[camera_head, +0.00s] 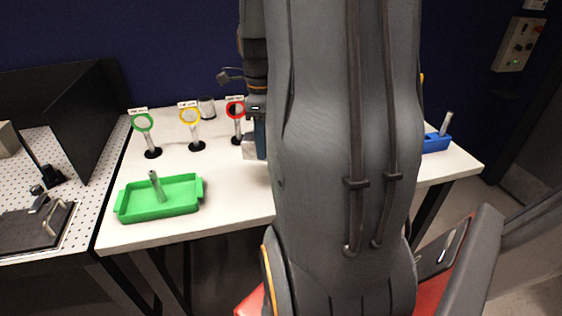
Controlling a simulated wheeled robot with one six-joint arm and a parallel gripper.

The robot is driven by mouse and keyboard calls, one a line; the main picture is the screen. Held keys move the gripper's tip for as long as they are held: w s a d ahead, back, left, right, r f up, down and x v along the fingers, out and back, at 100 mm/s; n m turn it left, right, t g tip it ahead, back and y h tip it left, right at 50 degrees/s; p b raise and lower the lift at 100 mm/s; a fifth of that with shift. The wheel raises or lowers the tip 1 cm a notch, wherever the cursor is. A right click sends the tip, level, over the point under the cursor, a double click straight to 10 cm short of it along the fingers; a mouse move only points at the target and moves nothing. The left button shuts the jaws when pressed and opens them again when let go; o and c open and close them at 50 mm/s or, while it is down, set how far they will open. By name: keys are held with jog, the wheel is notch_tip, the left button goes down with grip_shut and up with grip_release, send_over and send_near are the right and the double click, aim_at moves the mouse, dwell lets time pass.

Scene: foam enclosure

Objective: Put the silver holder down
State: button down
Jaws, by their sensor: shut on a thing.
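My gripper (258,136) is partly in view at the left edge of my arm, over the middle of the white table. It is shut on the silver holder (249,150), of which only a small pale piece shows below the fingers. My arm hides the rest of it. I cannot tell whether the holder touches the table top.
On the white table (235,185), ring stands in green (142,123), yellow (190,117) and red (236,109) line the back near a silver cup (207,107). A green tray (160,211) holds a grey rod. A blue tray (436,144) stands right. The front middle is clear.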

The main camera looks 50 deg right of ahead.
jog(key=shift+f+p, duration=1)
jog(key=shift+f, duration=3.45)
jog(key=c, duration=1.1)
grip_release()
jog(key=shift+f, duration=0.15)
notch_tip(320, 180, up, 12)
jog(key=b, duration=0.3)
jog(key=a+f+n, duration=0.2)
jog(key=a+n, duration=0.6)
jog(key=n, duration=0.1)
jog(key=s+a+f+n+t, duration=0.1)
jog(key=a+f+n, duration=0.1)
jog(key=a+n, duration=0.6)
jog(key=s+a+f+n, duration=0.1)
jog(key=a+f+n, duration=0.2)
jog(key=a+n, duration=0.5)
jog(key=shift+a+f+n, duration=0.1)
jog(key=shift+a+n, duration=0.05)
jog(key=shift+n, duration=0.8)
jog(key=shift+a+n, duration=0.1)
jog(key=shift+n, duration=0.85)
